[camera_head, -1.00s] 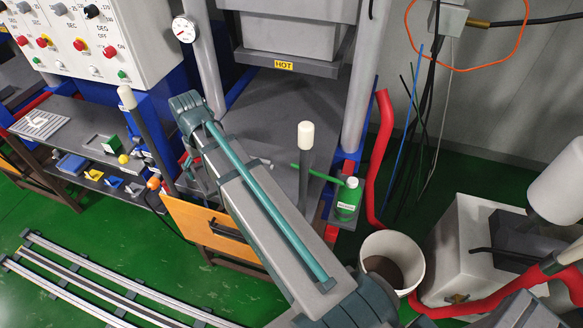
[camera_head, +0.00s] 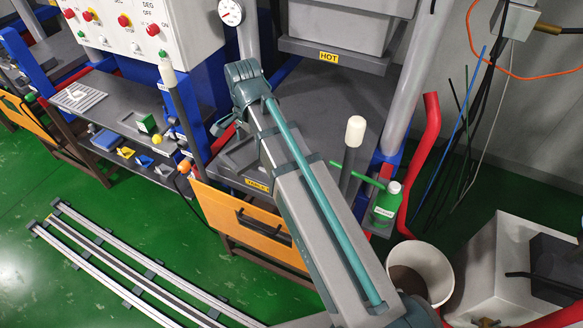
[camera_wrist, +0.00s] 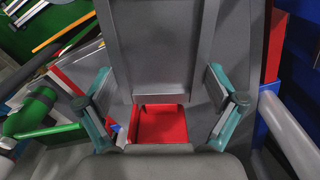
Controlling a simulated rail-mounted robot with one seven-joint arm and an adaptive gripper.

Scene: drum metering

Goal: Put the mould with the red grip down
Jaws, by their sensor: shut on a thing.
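In the wrist view, the two teal fingers of my gripper (camera_wrist: 160,112) stand on either side of the red grip (camera_wrist: 160,124), and the gripper is shut on it. A large grey flat body (camera_wrist: 165,45) with a raised rim extends beyond the grip; it looks like the mould. Its underside and what bears it are hidden. In the head view my arm crosses the front of the press, and I cannot make out my gripper or the red grip there.
The press table (camera_head: 345,105) lies under a block with a HOT label (camera_head: 329,56). An orange panel (camera_head: 250,225) is in front. A white bucket (camera_head: 420,272) stands at lower right.

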